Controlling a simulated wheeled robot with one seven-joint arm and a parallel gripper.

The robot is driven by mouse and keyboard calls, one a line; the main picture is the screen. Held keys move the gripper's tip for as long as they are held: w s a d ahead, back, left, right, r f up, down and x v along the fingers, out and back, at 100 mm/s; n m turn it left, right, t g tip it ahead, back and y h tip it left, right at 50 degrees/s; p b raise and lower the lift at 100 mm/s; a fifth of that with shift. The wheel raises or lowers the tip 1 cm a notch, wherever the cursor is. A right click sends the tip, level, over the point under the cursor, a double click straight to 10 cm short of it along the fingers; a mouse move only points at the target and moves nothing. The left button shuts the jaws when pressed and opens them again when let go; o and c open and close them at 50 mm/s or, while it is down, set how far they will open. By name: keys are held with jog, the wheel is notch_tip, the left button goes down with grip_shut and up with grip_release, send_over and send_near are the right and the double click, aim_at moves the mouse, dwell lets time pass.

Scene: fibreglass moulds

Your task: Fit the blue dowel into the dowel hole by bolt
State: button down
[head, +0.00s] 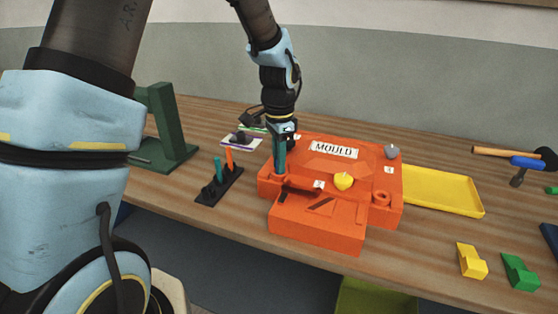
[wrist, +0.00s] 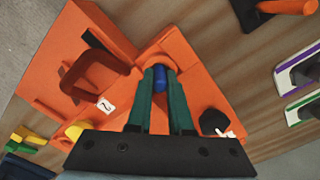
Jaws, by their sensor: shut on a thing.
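The orange mould (head: 320,222) lies on the wooden table. My gripper (head: 280,172) points down over its left corner. In the wrist view, its green fingers (wrist: 160,80) are shut on the blue dowel (wrist: 160,77), whose rounded end shows between the tips. The dowel is over or at a raised corner of the mould; I cannot tell whether it is in a hole. The fingers hide the dowel in the head view. A dark knob-like bolt (wrist: 214,122) and a yellow one (wrist: 75,131) sit on the mould, on either side of my fingers in the wrist view.
A dark red handle-like piece (wrist: 94,76) stands up close to my fingers. A ring-shaped hole (head: 382,197) is at the mould's right corner. A black rack (head: 207,199) with teal and orange pegs stands to the left. A yellow tray (head: 440,192) lies to the right.

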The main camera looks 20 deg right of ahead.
jog(key=c, duration=0.8)
grip_release()
jog(key=shift+f, duration=0.1)
jog(key=shift+c, duration=0.2)
notch_tip(320, 180, up, 12)
jog(key=b, duration=0.2)
jog(key=s+a+f+n, duration=0.1)
jog(key=a+n, duration=0.4)
jog(key=a, duration=0.5)
jog(key=s+a+f+n+t, duration=0.1)
jog(key=a+f+n, duration=0.3)
jog(key=a, duration=0.6)
jog(key=s+a+f+n, duration=0.2)
jog(key=a+n, duration=0.5)
jog(key=a, duration=0.3)
jog(key=shift+a+f+n+t, duration=0.15)
jog(key=shift+f+n+t, duration=0.15)
